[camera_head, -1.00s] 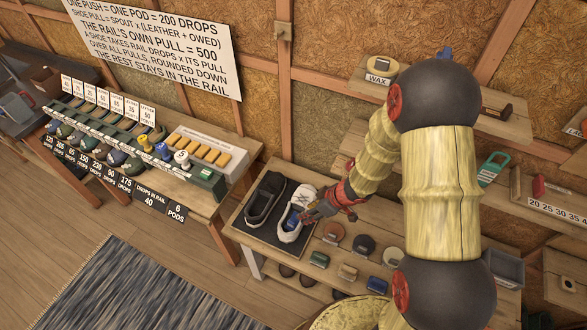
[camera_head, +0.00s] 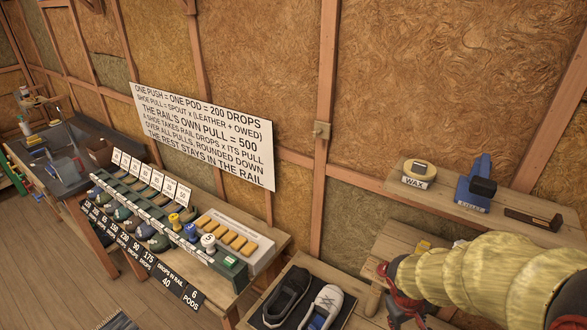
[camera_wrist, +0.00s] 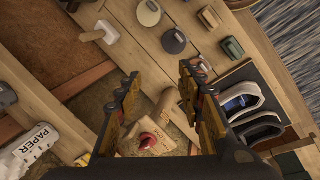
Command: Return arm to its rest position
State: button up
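My gripper (camera_wrist: 162,90) is open in the wrist view, its two fingers well apart with nothing held between them. In the head view my gripper (camera_head: 398,295) is partly seen low at the right, beside the bench with the shoes and clear of them. A black shoe (camera_head: 286,294) and a white shoe (camera_head: 327,303) sit side by side on a dark mat on that bench. Something blue (camera_head: 317,322) shows inside the white shoe. My arm runs out of the head view at the lower right.
A bench with a dispenser rail (camera_head: 165,225) and number cards stands at the left. A shelf (camera_head: 455,188) with a wax tin (camera_head: 420,170) and a blue tool (camera_head: 478,186) is on the wall above my arm. A red-knobbed wooden block (camera_wrist: 147,141) shows in the wrist view.

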jog(key=s+a+r+m+t+y+b, duration=0.1)
jog(key=s+a+r+t+b, duration=0.1)
jog(key=s+a+r, duration=0.3)
jog(key=s+a+r+m+t+y+b, duration=0.1)
jog(key=s+a+r+b, duration=0.3)
jog(key=r, duration=0.5)
jog(key=shift+s+a+r+m+t+y+b, duration=0.4)
jog(key=shift+s+a+t+y, duration=0.15)
jog(key=shift+a+t, duration=0.2)
